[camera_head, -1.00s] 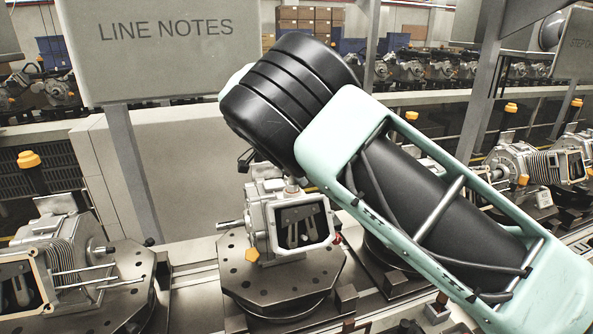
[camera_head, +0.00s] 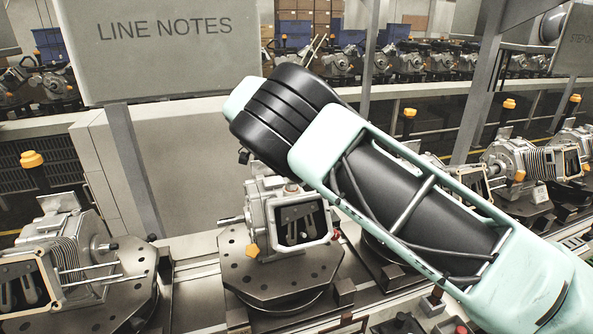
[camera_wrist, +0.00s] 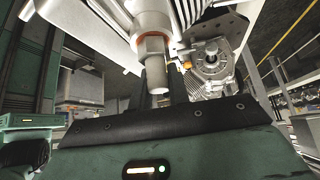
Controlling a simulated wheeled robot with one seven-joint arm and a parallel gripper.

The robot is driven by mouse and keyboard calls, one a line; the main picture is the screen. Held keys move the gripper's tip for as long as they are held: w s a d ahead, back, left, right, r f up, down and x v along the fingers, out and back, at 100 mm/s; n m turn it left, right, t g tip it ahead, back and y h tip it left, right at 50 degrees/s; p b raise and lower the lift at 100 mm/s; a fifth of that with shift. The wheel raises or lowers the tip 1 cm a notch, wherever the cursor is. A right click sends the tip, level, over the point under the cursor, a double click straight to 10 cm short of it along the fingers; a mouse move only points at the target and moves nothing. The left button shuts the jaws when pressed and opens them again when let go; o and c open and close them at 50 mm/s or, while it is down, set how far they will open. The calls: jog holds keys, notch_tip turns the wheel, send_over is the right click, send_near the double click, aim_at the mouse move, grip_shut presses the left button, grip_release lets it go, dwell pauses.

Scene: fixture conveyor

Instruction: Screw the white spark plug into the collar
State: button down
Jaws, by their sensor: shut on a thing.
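The spark plug (camera_wrist: 156,74) shows in the wrist view as a pale narrow shaft below a metal hex. The hex meets an orange-ringed collar (camera_wrist: 174,42) on the underside of a large pale metal part in this view. My gripper (camera_wrist: 164,93) is shut on the plug's narrow end, its dark fingers partly hidden behind it. How deep the plug sits in the collar cannot be told. In the head view the grey engine (camera_head: 292,222) stands on a dark fixture plate, and my arm crosses above it. The fingers and the plug cannot be made out there.
Another finned engine (camera_head: 62,262) sits on its plate at the left, and several more line the conveyor at right. A grey sign panel (camera_head: 165,50) on a post (camera_head: 133,170) stands behind, left of my arm. An orange-capped post (camera_head: 32,160) rises at far left.

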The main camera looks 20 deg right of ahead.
jog(key=m+g+p, duration=0.1)
jog(key=m, duration=0.1)
jog(key=m+g+y+p, duration=0.1)
jog(key=m, duration=0.1)
jog(key=shift+s+r+m+g, duration=0.1)
jog(key=shift+s+m+g, duration=0.1)
jog(key=shift+m+g, duration=0.1)
jog(key=shift+s+a+m+g+y, duration=0.1)
jog(key=shift+m+g+y, duration=0.2)
jog(key=shift+m, duration=0.3)
jog(key=shift+s+a+m+g+y, duration=0.1)
jog(key=shift+m+g+y, duration=0.15)
jog(key=shift+m, duration=0.35)
jog(key=m+g+y+p, duration=0.1)
jog(key=m, duration=0.2)
jog(key=shift+y, duration=0.35)
jog(key=m, duration=0.1)
jog(key=m+y, duration=0.1)
jog(key=m, duration=0.1)
jog(key=shift+s+a+g+y+p, duration=0.15)
jog(key=shift+a+g+y+p, duration=0.15)
jog(key=shift+g+p, duration=0.05)
